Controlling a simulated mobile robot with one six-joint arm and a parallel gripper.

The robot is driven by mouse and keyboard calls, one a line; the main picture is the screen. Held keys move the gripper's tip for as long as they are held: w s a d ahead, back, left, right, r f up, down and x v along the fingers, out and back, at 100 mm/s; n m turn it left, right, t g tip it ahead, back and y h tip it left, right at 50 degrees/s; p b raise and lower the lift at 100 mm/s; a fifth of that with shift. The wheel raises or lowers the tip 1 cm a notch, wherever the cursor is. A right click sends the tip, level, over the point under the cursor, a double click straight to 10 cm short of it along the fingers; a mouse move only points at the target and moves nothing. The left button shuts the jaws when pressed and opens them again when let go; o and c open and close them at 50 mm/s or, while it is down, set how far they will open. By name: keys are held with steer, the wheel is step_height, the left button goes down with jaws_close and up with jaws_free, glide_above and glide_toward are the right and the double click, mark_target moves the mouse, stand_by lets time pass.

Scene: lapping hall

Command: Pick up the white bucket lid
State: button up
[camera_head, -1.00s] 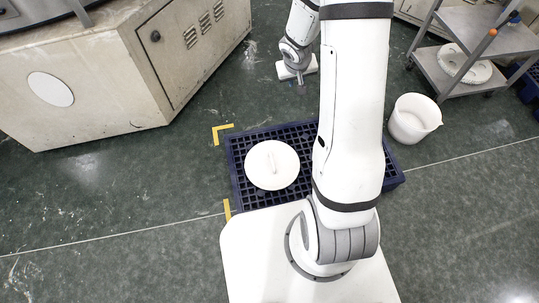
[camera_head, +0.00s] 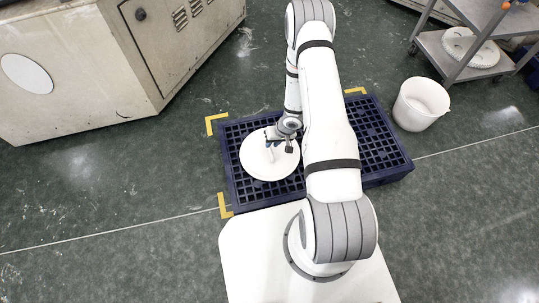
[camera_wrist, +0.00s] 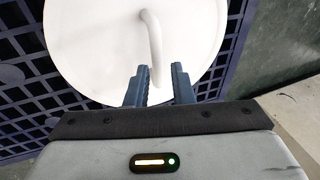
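The white bucket lid (camera_head: 257,166) is a round disc lying flat on the dark blue pallet (camera_head: 236,191), on its left half. In the wrist view the lid (camera_wrist: 95,45) fills the upper middle, with a raised curved white handle (camera_wrist: 153,40) across it. My gripper (camera_head: 271,151) is over the lid, pointing down, and hides part of its upper right. In the wrist view my gripper's two blue-grey fingers (camera_wrist: 160,70) are apart, with the handle's near end appearing between them. I cannot tell whether the fingers touch the handle or are down around it.
A white bucket (camera_head: 421,103) stands on the floor right of the pallet. A metal shelf cart (camera_head: 447,60) with a white disc on it is at the upper right. A large beige machine (camera_head: 75,75) is at the upper left. Yellow floor marks (camera_head: 215,122) lie by the pallet corners.

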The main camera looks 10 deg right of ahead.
mark_target(270, 148)
steer(key=b+x, duration=0.3)
steer(key=x, duration=0.2)
steer(key=shift+d+f, duration=0.15)
steer(key=shift+c, duration=0.2)
jaws_close()
